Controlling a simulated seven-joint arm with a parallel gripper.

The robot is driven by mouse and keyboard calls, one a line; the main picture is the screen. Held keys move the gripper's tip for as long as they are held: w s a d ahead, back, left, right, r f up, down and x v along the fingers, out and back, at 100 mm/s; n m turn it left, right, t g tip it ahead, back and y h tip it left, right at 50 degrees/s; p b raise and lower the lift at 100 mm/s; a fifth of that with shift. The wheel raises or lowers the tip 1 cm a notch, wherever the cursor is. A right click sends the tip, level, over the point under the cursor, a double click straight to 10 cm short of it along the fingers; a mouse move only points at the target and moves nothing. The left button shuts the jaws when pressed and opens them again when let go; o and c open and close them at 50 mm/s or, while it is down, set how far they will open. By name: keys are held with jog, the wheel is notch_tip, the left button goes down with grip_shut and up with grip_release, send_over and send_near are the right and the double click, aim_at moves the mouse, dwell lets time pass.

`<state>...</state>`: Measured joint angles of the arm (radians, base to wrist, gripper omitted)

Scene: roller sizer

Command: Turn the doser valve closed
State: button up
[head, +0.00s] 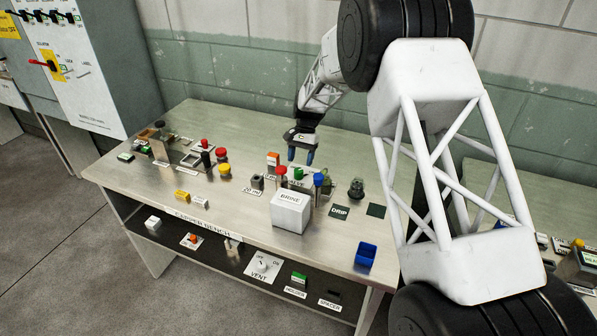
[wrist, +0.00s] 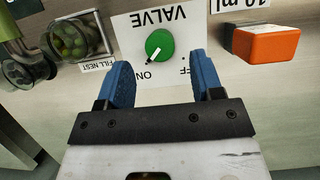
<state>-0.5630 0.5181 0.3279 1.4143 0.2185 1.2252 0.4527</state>
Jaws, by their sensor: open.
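The valve is a green round knob (wrist: 159,44) with a white pointer, on a white plate (wrist: 128,30) marked VALVE, ON and OFF. The lettering is upside down in the wrist view. The pointer is directed down-left, toward ON. In the head view the green knob (head: 298,173) sits behind the white BRINE box. My gripper (wrist: 160,68) is open and empty, its two blue fingers pointing down on either side of the knob's line and apart from it. In the head view my gripper (head: 301,157) hangs just above the knob.
An orange block (wrist: 266,43) by a 10 ml label and a FILL NEST holder (wrist: 75,40) with green balls flank the plate. The BRINE box (head: 290,211), a blue-topped post (head: 318,180) and a red-topped post (head: 282,171) stand close. The bench front right holds a blue bin (head: 366,255).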

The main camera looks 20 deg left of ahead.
aim_at(299, 169)
jog(key=shift+x, duration=2.5)
jog(key=c, duration=0.9)
